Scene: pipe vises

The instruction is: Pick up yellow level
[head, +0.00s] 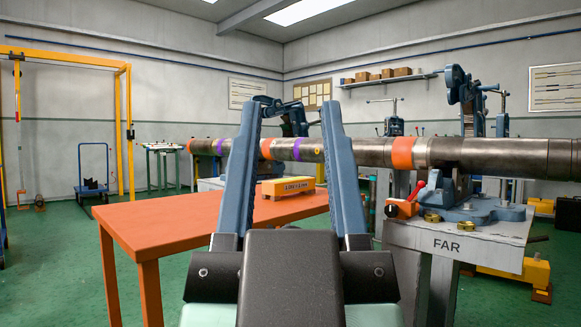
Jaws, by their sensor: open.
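The yellow level (288,187) is a short yellow block with a dark, lettered top. It lies on the orange table (180,217) towards its far right part. My gripper (291,112) is in the foreground with its two long blue-grey fingers spread apart and pointing up and forward. The level shows in the gap between the fingers, beyond them in the picture. Nothing is held between the fingers. The right finger hides the table's right part.
A long steel pipe (350,152) with orange and purple bands crosses behind the table, held by vises. Green floor (60,270) is free at left.

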